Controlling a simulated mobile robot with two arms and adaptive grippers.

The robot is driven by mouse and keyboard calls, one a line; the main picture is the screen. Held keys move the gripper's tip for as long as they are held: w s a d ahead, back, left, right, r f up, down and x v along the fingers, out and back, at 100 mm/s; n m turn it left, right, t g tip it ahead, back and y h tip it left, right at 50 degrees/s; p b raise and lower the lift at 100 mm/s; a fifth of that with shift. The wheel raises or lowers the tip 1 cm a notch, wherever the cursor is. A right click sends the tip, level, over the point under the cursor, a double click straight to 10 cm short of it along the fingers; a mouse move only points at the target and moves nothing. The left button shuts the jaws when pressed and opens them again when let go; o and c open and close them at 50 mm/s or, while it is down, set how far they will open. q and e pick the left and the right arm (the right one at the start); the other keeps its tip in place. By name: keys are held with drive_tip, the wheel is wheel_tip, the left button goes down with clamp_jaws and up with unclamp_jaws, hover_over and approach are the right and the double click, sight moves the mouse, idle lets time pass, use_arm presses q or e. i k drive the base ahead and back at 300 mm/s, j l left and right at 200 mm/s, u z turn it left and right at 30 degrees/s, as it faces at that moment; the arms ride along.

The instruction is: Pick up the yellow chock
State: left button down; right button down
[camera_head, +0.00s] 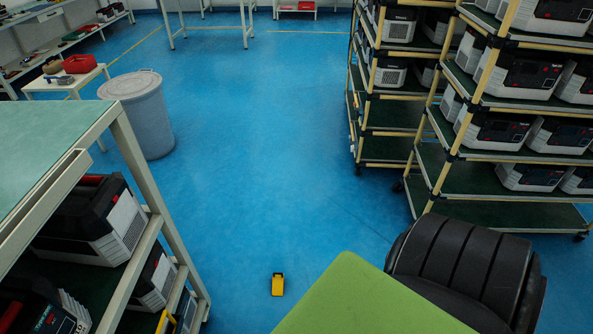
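The yellow chock (277,286) is a small yellow block with a dark top end. It lies on the blue floor near the bottom centre, between the left shelf rack and a green surface. Neither of my grippers is in view, and nothing is touching the chock.
A rack (150,236) with a green top and boxed devices stands at left. Shelving racks (484,213) with similar devices stand at right. A green panel (365,304) and a black ribbed object (462,262) fill the lower right. A grey bin (150,118) stands upper left. The middle floor is clear.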

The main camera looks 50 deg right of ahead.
sight(278, 279)
drive_tip(key=z, duration=2)
drive_tip(key=i+l+z, duration=0.2)
drive_tip(key=i+z, duration=0.2)
drive_tip(key=i, duration=0.2)
drive_tip(key=i+z, duration=0.4)
drive_tip(key=i, duration=0.2)
